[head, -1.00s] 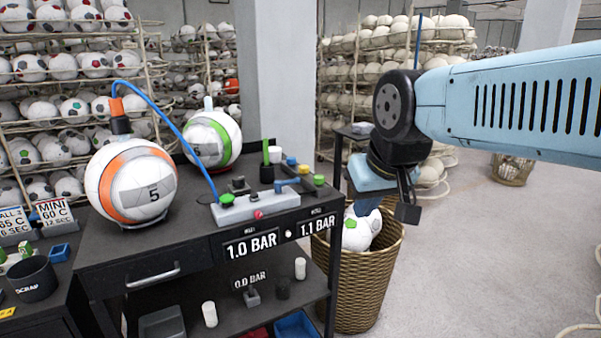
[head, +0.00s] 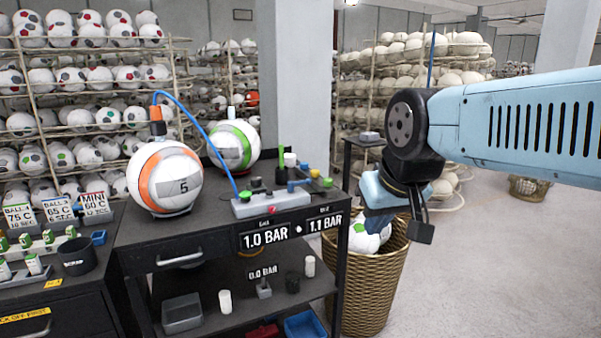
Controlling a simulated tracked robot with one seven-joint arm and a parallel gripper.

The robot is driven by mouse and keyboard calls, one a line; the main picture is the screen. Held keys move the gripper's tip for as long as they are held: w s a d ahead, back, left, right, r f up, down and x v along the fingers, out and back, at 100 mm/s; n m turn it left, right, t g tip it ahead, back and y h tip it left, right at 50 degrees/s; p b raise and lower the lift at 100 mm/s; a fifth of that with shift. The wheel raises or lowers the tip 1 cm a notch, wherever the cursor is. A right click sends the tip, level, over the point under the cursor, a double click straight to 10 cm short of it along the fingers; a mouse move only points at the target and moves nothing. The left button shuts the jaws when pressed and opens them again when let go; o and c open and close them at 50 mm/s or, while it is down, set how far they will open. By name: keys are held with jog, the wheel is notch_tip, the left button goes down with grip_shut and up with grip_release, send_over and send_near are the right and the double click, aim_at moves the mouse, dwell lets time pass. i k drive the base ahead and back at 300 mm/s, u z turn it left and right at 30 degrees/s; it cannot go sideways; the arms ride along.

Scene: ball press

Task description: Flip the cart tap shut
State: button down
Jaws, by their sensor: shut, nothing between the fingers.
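The black cart (head: 215,258) carries a grey valve block (head: 270,206) on its top. A tap with a blue lever (head: 298,184) sits at the block's right part; the lever looks roughly in line with the block. A blue hose (head: 205,135) runs from the block to the orange-banded ball (head: 165,178). My gripper (head: 385,205) is shut and empty, to the right of the cart, apart from the tap. Its fingertips are hard to make out.
A wicker basket (head: 368,290) with balls stands right of the cart, below my gripper. A green-banded ball (head: 235,145) sits at the cart's back. A side bench (head: 50,300) with a black cup is at left. Open floor (head: 490,270) lies to the right.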

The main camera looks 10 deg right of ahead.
aim_at(290, 184)
jog(key=u, duration=0.1)
jog(key=i, duration=0.95)
jog(key=z, duration=0.1)
